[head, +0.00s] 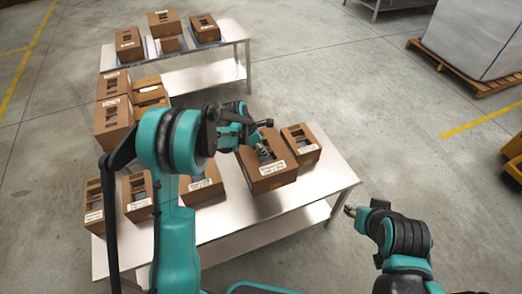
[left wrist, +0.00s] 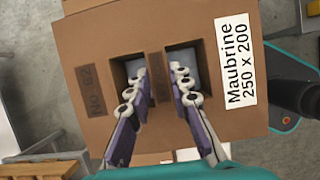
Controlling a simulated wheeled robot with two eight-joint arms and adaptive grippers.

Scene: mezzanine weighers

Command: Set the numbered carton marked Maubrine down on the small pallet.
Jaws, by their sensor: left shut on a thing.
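The carton marked Maubrine (head: 270,180) is brown with two hand slots and a white label. It also shows large in the left wrist view (left wrist: 185,115), with "Maubrine 250 x 200" on the label and a faint number on its other side. My left gripper (head: 262,152) is shut on it at the slots; the fingers (left wrist: 160,88) reach down to the strip between them. The carton appears raised above the near table.
The near metal table (head: 250,222) holds several similar cartons, one (head: 301,145) close to the held carton's right. A far table (head: 235,32) carries more cartons. Stacked cartons (head: 113,118) stand at the left. A large pallet (head: 480,86) with a white load is far right.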

